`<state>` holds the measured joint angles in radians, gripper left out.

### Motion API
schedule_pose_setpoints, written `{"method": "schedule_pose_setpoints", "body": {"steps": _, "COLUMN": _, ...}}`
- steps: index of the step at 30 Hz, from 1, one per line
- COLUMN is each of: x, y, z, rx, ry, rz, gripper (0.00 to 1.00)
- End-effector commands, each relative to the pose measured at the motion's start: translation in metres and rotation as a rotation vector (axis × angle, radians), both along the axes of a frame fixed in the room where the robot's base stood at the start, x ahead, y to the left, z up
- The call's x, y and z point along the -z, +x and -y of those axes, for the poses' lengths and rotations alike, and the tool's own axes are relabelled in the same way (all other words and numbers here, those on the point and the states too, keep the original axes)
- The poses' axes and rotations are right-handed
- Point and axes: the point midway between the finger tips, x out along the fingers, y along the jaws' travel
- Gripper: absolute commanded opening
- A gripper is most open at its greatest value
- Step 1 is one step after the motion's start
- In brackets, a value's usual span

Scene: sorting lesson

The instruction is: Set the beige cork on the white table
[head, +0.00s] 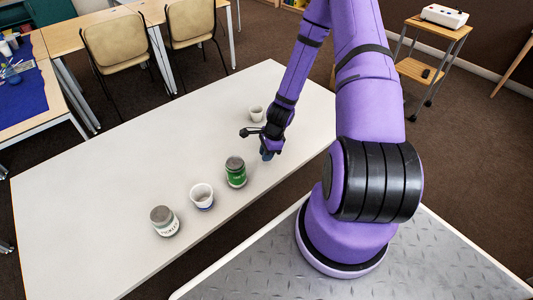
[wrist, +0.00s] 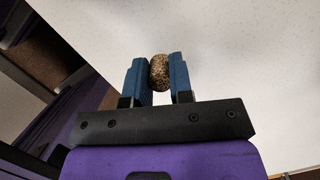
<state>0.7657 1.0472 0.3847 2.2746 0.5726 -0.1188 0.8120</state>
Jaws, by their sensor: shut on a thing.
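My gripper (wrist: 160,78) has blue fingers shut on the beige speckled cork (wrist: 159,72) in the wrist view. The cork is hidden there by the gripper. I cannot tell whether it touches the table.
The table's left and back parts are clear.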

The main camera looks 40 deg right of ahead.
Motion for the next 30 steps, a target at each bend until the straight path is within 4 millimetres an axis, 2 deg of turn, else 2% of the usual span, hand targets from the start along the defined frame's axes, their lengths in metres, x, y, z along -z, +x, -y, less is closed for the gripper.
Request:
{"method": "schedule_pose_setpoints", "body": {"steps": 6, "x": 0.021, "y": -0.005, "z": -0.007, "rx": 0.004, "ry": 0.001, "rz": -0.001, "gripper": 0.00}}
{"method": "schedule_pose_setpoints", "body": {"steps": 19, "x": 0.025, "y": -0.005, "z": -0.008, "rx": 0.004, "ry": 0.000, "rz": 0.000, "gripper": 0.00}}
{"method": "schedule_pose_setpoints", "body": {"steps": 20, "x": 0.025, "y": -0.005, "z": -0.008, "rx": 0.004, "ry": 0.000, "rz": 0.001, "gripper": 0.28}}
{"method": "schedule_pose_setpoints", "body": {"steps": 22, "x": 0.024, "y": -0.005, "z": -0.008, "rx": 0.004, "ry": 0.000, "rz": 0.001, "gripper": 0.44}}
{"method": "schedule_pose_setpoints", "body": {"steps": 23, "x": 0.024, "y": -0.005, "z": -0.008, "rx": 0.004, "ry": 0.000, "rz": 0.001, "gripper": 0.47}}
{"method": "schedule_pose_setpoints", "body": {"steps": 30, "x": 0.024, "y": -0.005, "z": -0.008, "rx": 0.004, "ry": 0.000, "rz": 0.001, "gripper": 0.47}}
